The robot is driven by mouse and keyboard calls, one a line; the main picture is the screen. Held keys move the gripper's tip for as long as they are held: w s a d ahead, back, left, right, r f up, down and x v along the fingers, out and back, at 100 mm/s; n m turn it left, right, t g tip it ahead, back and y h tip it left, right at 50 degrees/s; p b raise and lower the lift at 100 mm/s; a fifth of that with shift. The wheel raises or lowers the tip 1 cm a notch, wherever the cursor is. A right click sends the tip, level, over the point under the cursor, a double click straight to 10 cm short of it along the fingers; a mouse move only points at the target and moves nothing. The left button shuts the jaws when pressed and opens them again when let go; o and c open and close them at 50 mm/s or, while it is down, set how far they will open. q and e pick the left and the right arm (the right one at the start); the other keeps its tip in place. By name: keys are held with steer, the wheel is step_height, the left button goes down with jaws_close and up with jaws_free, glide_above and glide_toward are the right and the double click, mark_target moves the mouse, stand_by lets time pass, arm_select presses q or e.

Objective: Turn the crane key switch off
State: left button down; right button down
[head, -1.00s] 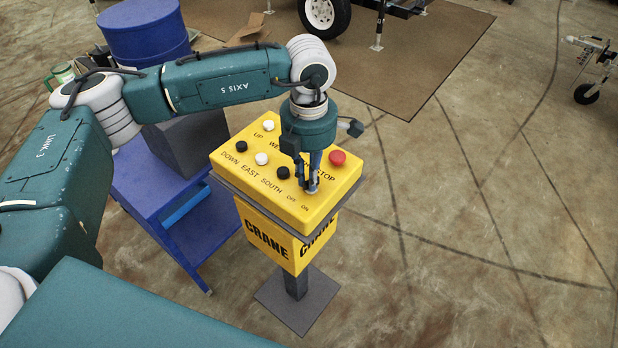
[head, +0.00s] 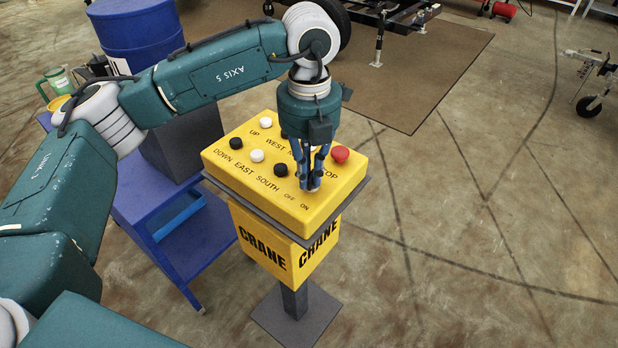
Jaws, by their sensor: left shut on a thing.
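The yellow crane control box (head: 222,160) stands on a grey post in the middle of the head view. Its top has black and white buttons, a red stop button (head: 340,154) and the marks OFF and ON near the front right edge. My left gripper (head: 309,187) points down over the OFF and ON marks, its fingers shut on the key switch (head: 313,189). The fingers hide most of the switch, so I cannot tell which way it is turned. My right gripper is not in view.
A blue cart (head: 185,245) with a blue drum (head: 140,35) stands left of the box. A trailer with a wheel is on a brown mat (head: 425,70) behind.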

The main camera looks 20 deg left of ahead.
arm_select(q)
steer(key=shift+w+r+n, duration=0.1)
steer(key=shift+r+n, duration=0.05)
steer(key=shift+n, duration=0.45)
steer(key=shift+b, duration=0.3)
steer(key=c, duration=1.8)
jaws_free()
steer(key=shift+o, duration=0.2)
steer(key=shift+r, duration=0.1)
step_height(320, 180, up, 12)
steer(key=shift+f, duration=0.2)
